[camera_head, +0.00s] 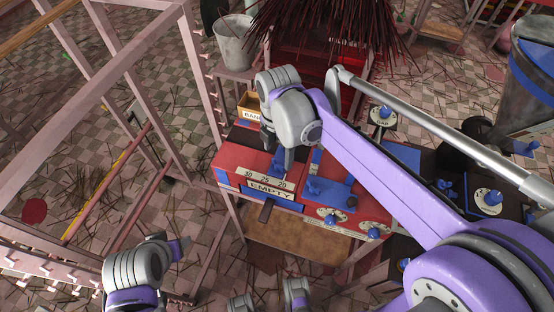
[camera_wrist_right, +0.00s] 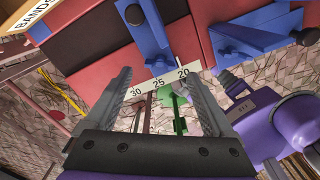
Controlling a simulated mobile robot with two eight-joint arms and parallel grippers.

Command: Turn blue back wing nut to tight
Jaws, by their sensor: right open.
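My right gripper (camera_head: 280,158) is open above the red box with the number scale in the head view. Its two fingers (camera_wrist_right: 160,82) straddle the scale's near edge in the right wrist view, with nothing held between them. A blue bar with a dark round end (camera_wrist_right: 150,38) lies just beyond the fingertips. A blue wing nut (camera_head: 313,186) stands on the blue plate (camera_head: 337,193), to the right of the gripper and apart from it. I cannot tell which blue part is the back wing nut.
The red box bears an EMPTY label (camera_head: 270,191) and a 30-25-20 scale (camera_wrist_right: 160,82). Several dials with blue knobs (camera_head: 382,114) stand to the right. A pink metal frame (camera_head: 187,60) fills the left. A bucket (camera_head: 235,42) and dark red incense sticks (camera_head: 325,25) are behind.

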